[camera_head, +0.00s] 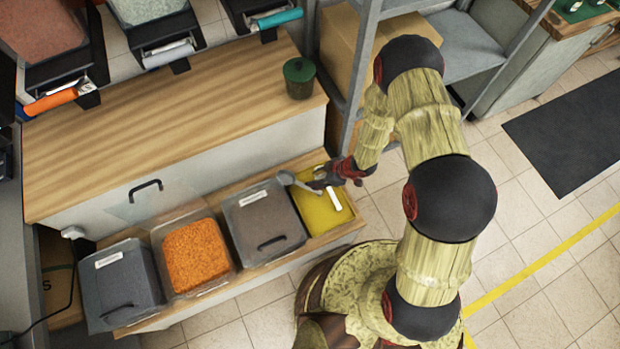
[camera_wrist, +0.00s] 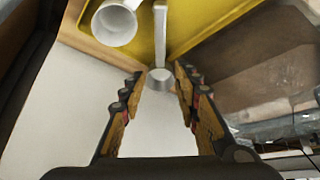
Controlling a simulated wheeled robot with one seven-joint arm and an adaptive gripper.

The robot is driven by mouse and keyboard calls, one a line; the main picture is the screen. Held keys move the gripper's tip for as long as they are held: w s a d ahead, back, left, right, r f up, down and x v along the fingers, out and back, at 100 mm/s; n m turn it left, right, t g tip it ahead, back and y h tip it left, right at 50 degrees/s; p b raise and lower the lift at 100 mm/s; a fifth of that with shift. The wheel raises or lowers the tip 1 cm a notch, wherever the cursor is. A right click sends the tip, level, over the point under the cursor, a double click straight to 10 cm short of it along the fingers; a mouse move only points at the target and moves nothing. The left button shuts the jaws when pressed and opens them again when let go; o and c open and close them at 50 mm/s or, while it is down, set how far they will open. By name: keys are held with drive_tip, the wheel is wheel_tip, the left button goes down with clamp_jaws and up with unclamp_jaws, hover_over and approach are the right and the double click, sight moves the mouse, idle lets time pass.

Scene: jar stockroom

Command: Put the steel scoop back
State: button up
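My gripper (camera_head: 326,180) is over the back of that bin. Its fingers (camera_wrist: 158,78) are apart, with a visible gap on both sides of the scoop. I cannot tell how far the scoop is beyond the tips.
A white cylinder (camera_wrist: 115,24) is at the yellow bin. A grey-lidded bin (camera_head: 262,220), an orange-filled bin (camera_head: 195,255) and another grey bin (camera_head: 122,285) stand in the row to the left. A green jar (camera_head: 299,80) is on the wooden counter (camera_head: 170,120) behind.

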drive_tip(key=shift+s+d+r, duration=0.1)
drive_tip(key=shift+d+r, duration=0.1)
drive_tip(key=shift+r, duration=0.15)
drive_tip(key=w+d+r+m+t+h, duration=0.1)
drive_tip(key=w+d+r+t+h, duration=0.1)
drive_tip(key=w+d+r, duration=0.4)
drive_tip(key=w+d+r+m+t+h, duration=0.1)
drive_tip(key=w+d+r, duration=0.1)
drive_tip(key=w+r, duration=0.5)
drive_tip(key=s+d+r+m+h, duration=0.1)
drive_tip(key=d+r+m, duration=0.15)
drive_tip(key=r, duration=0.45)
drive_tip(key=s+d+r+m+t+h, duration=0.1)
drive_tip(key=d+r, duration=0.2)
drive_tip(key=r, duration=0.5)
drive_tip(key=s+d+r+m+h, duration=0.1)
drive_tip(key=d+r+m+h, duration=0.15)
drive_tip(key=r, duration=0.45)
drive_tip(key=s+d+r+m, duration=0.4)
drive_tip(key=s+r, duration=0.8)
drive_tip(key=r, duration=0.2)
drive_tip(key=s+a+r+m, duration=0.1)
drive_tip(key=s+r, duration=0.1)
drive_tip(key=s, duration=0.5)
drive_tip(key=s+a+r+m+y, duration=0.1)
drive_tip(key=s+a+r, duration=0.1)
drive_tip(key=s, duration=0.5)
drive_tip(key=shift+s+r, duration=0.2)
drive_tip(key=shift+r, duration=0.5)
